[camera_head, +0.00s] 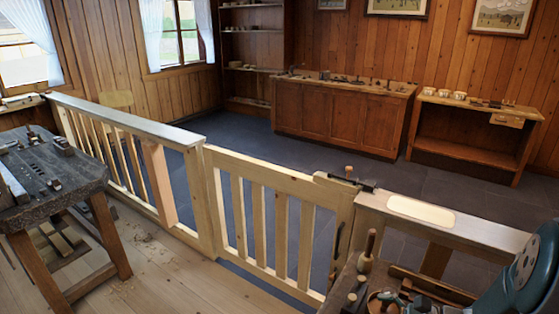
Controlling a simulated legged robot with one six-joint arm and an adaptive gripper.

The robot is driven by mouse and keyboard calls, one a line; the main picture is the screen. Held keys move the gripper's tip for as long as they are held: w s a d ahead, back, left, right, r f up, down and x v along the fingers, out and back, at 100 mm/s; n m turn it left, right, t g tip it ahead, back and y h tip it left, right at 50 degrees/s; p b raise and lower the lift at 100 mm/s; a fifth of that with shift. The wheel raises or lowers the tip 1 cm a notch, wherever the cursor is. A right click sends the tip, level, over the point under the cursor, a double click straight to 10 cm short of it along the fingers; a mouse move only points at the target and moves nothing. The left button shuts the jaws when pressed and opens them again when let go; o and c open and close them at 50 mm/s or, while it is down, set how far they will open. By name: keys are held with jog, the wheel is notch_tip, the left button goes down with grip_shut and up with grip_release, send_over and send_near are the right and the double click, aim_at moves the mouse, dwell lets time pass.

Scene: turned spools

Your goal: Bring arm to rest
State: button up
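A rounded teal and dark part at the lower right edge looks like a link of my own arm. My gripper cannot be made out in this view, so what it holds, if anything, is hidden. The wooden workbench (342,290) at the bottom right lies beside that arm part.
A slatted wooden gate (268,182) and railing (130,115) cross the room; the gate looks shut. A dark-topped workbench (50,185) with tools stands at left. A long cabinet (340,118) and a side table (470,155) stand at the back. Dark floor beyond the gate is clear.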

jog(key=s+a+r+n+g+h, duration=0.55)
jog(key=s+a+n, duration=0.25)
jog(key=n, duration=0.2)
jog(key=s+d+r+n+t+h, duration=0.1)
jog(key=s+r+n+t+h, duration=0.3)
jog(key=r+n+h, duration=0.3)
notch_tip(320, 180, up, 2)
jog(key=shift+s+r+n, duration=0.25)
jog(key=shift+s+n, duration=0.5)
jog(key=shift+n, duration=0.25)
jog(key=shift+t, duration=0.25)
